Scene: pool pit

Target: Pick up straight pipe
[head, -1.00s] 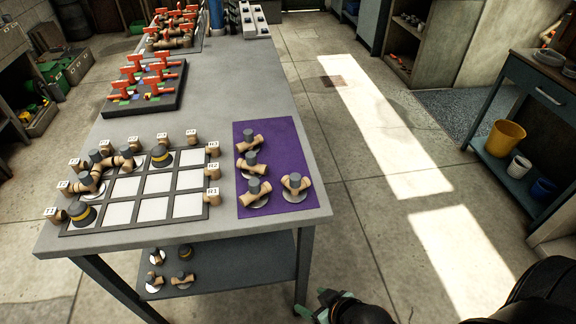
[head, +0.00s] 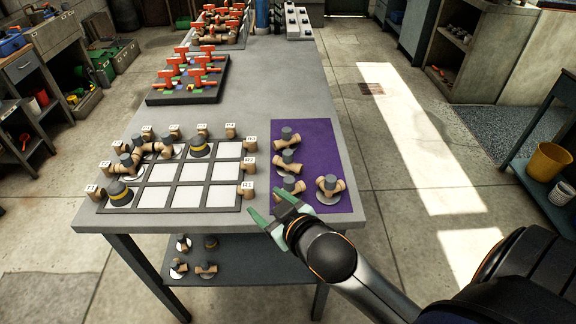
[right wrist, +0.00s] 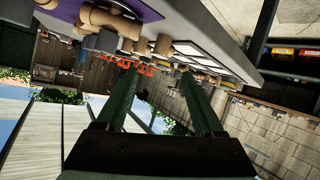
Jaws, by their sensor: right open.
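The purple mat (head: 320,145) lies on the right end of the table and bears several tan pipe pieces with grey knobs on pale discs. One piece (head: 288,134) is at the back, one (head: 287,163) in the middle, one (head: 291,186) at the front left and one (head: 329,188) at the front right. I cannot tell for certain which is the straight pipe. My right gripper (head: 266,207) is open and empty at the table's front edge, left of the mat's front corner. Its green fingers also show in the right wrist view (right wrist: 158,78). My left gripper is not in view.
A grid board (head: 184,195) with white cells, pipe pieces and tan connectors at its edges covers the table's left front. A dark tray with red-handled valves (head: 188,93) stands behind it. A lower shelf (head: 262,266) holds several more pieces. The table's middle is clear.

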